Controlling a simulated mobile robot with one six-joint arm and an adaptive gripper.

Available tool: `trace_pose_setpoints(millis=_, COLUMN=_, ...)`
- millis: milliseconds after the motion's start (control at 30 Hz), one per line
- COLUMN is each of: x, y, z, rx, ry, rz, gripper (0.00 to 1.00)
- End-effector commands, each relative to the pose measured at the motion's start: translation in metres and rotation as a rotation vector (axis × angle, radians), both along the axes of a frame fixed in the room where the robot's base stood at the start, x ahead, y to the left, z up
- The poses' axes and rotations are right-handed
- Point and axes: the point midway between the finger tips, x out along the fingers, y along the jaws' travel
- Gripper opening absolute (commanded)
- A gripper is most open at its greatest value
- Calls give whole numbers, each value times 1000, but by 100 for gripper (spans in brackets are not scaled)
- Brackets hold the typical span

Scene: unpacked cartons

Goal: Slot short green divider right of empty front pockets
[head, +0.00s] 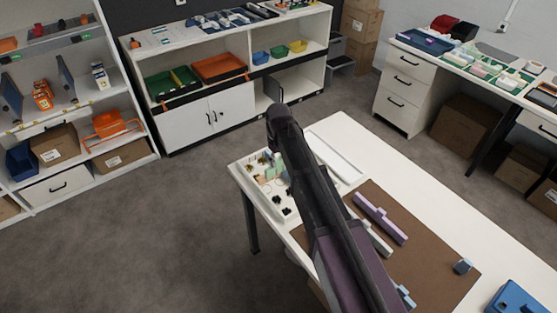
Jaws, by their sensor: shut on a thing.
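A white tray with pockets (285,217) sits at the far left corner of the white table. Small brass-coloured and black parts lie in several of its pockets. A small pale green upright piece (279,163) shows at the tray's back right, close beside my dark arm; it may be the short green divider, but it is too small to be sure. My arm crosses the view and covers the tray's right side. My gripper is hidden behind the arm, so its fingers and anything between them do not show.
A brown mat (432,262) holds a lilac bar (380,218), a pale grey bar (379,240) and a grey-blue block (463,266). A white strip-like tray (336,157) lies behind my arm. A blue box (516,299) stands at the lower right.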

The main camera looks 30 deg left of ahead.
Motion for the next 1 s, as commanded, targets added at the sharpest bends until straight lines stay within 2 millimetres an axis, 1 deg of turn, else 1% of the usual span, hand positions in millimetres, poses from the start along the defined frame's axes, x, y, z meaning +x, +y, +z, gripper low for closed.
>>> trace_pose_setpoints(millis=367, x=0, y=0, z=-1, rx=0, ry=0, rz=0, gripper=0)
trace_pose_setpoints(millis=533, x=-1, y=1, z=-7, rx=0, ry=0, rz=0, gripper=0)
trace_pose_setpoints(millis=767, x=-1, y=1, z=-24, rx=0, ry=0, rz=0, gripper=0)
trace_pose_setpoints(millis=1000, x=-1, y=1, z=-48, rx=0, ry=0, rz=0, gripper=0)
